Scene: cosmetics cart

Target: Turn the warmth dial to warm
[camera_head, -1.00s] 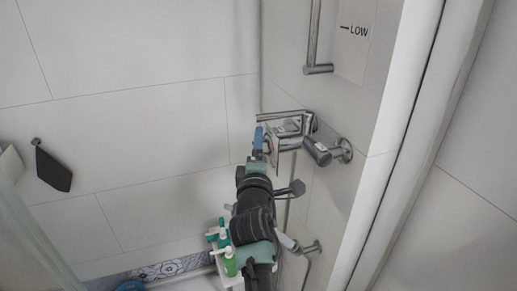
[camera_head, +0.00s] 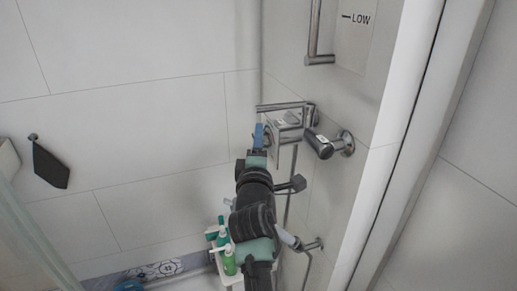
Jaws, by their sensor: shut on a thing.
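A chrome shower mixer (camera_head: 288,131) is fixed to the right wall, with a thin bar along its top. A chrome cylindrical knob (camera_head: 319,144) with a dark end sticks out from the wall at its right. My gripper (camera_head: 260,135) is at the left end of the mixer, its blue finger showing upright there. It is shut on the mixer's near-left part, which I take to be the warmth dial. The dial's face and marks are hidden behind the gripper and too small to read.
Green bottles (camera_head: 228,259) stand on a white shelf below. A dark cloth (camera_head: 50,166) hangs on the left wall. A white door frame (camera_head: 412,85) bounds the right.

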